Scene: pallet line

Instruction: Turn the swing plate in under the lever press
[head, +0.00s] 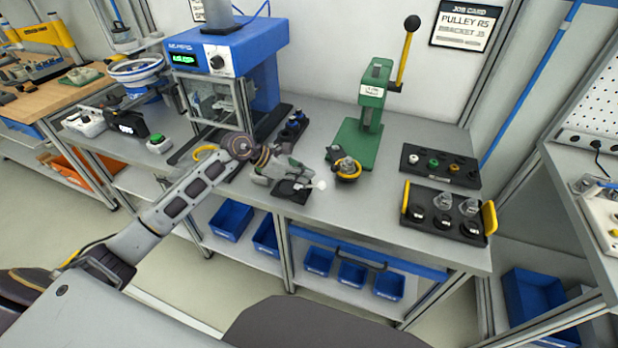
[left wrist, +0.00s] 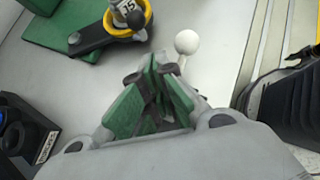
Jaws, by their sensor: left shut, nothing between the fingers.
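The green lever press (head: 372,95) stands at the back of the bench, its yellow lever (head: 403,60) upright with a black knob. The swing plate (head: 348,176), dark with a yellow rim, sits out in front of the press base and carries a metal part. It also shows in the left wrist view (left wrist: 97,37), beside the green base (left wrist: 60,25). My left gripper (head: 310,180) is shut and empty, left of the swing plate and apart from it. A white ball on a short stem (left wrist: 187,42) is close by its fingertips; I cannot tell whether they touch. My right gripper is not in view.
A black tray with yellow handles (head: 448,213) holds metal parts on the right. A black rack (head: 440,165) with coloured pieces lies behind it. A blue machine (head: 225,55) stands at the left. The bench between the swing plate and the tray is clear.

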